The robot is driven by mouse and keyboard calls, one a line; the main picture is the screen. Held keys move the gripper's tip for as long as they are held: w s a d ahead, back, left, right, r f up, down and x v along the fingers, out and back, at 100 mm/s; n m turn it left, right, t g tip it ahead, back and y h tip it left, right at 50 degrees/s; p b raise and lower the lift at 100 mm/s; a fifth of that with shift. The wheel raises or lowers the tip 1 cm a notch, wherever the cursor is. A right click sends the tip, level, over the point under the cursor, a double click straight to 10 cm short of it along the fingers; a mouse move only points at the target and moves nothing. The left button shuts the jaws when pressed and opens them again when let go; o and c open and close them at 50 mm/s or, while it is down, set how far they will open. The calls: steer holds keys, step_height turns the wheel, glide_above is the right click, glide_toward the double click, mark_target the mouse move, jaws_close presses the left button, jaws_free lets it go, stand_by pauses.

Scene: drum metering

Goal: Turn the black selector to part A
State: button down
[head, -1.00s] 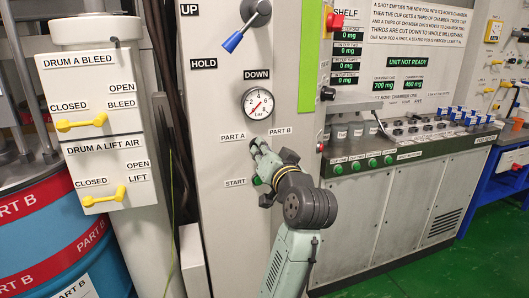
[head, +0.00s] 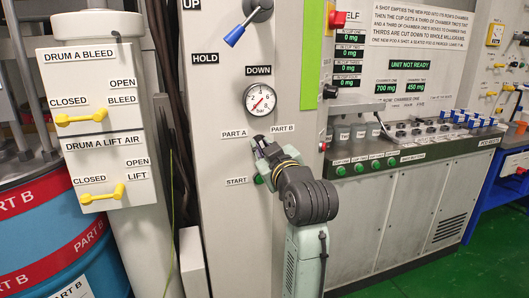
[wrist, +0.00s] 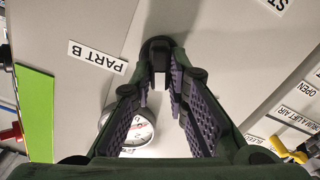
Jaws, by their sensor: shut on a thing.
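The black selector (wrist: 158,46) sits on the grey column panel between the PART A label (head: 234,134) and the PART B label (head: 283,128). In the wrist view, the PART B label (wrist: 97,56) is left of the selector, and the PART A label is out of view. My gripper (head: 259,146) is at the selector, its fingers closed on the knob; it also shows in the wrist view (wrist: 163,72). The fingers hide most of the selector in the head view, so I cannot tell which way it points.
A pressure gauge (head: 260,99) is just above my gripper, with a blue-handled lever (head: 234,36) higher up. A green START button (head: 258,180) is just below. Yellow drum handles (head: 82,117) are at left, and a bench with green buttons (head: 375,164) at right.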

steer(key=shift+n+b, duration=0.8)
steer(key=shift+n, duration=1.3)
steer(key=c, duration=1.6)
jaws_free()
steer(key=shift+o, duration=0.2)
steer(key=v, duration=1.2)
